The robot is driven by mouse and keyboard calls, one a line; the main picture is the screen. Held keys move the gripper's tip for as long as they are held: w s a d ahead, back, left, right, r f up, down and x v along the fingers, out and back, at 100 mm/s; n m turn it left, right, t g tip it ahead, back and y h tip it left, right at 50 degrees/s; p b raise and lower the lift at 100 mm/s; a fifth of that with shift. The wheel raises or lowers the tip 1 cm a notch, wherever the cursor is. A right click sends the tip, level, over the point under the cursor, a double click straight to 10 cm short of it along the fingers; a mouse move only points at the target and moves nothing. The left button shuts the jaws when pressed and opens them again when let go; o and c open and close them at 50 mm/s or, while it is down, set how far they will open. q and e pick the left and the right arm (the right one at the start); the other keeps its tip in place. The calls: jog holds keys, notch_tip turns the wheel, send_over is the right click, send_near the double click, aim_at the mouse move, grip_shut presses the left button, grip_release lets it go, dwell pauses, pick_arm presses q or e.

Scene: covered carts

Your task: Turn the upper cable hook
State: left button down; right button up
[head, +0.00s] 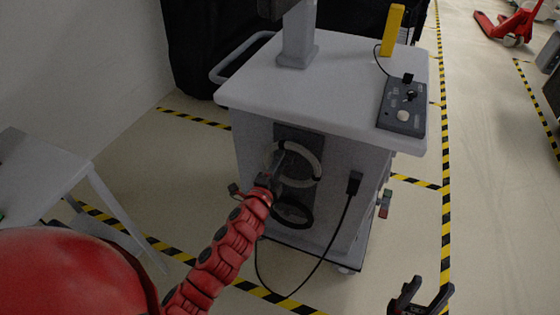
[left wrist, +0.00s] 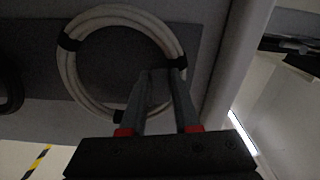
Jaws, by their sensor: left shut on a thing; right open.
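The covered cart (head: 300,85) stands ahead with a dark panel (head: 298,195) on its front. A white cable coil (head: 318,165) with black ties hangs on the panel; it also shows in the left wrist view (left wrist: 68,75). My left gripper (head: 278,158) reaches the coil from the front. In the left wrist view its fingers (left wrist: 161,72) are closed together inside the coil ring, near its edge, on the upper cable hook. The hook is dark and mostly hidden by the fingers. My right gripper (head: 420,295) is open and empty at lower right, away from the cart.
A black cable coil (head: 294,222) hangs below the white one. A plug (head: 354,183) with a drooping black cable is on the front right. A control box (head: 402,105) and a yellow handset (head: 392,30) sit on top. A grey table (head: 40,165) stands left.

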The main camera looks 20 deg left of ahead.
pick_arm(q)
jog(key=shift+d+f+n+p, duration=0.2)
jog(key=shift+d+f+n, duration=0.15)
jog(key=shift+n, duration=2.4)
jog(key=shift+d+f+n+p, duration=0.25)
jog(key=shift+d+f+n, duration=0.1)
jog(key=shift+n, duration=2.35)
jog(key=shift+d+f+n+p, duration=0.2)
jog(key=shift+d+f+n, duration=0.15)
jog(key=shift+n, duration=2.4)
jog(key=c, duration=0.6)
grip_release()
jog(key=shift+c, duration=0.2)
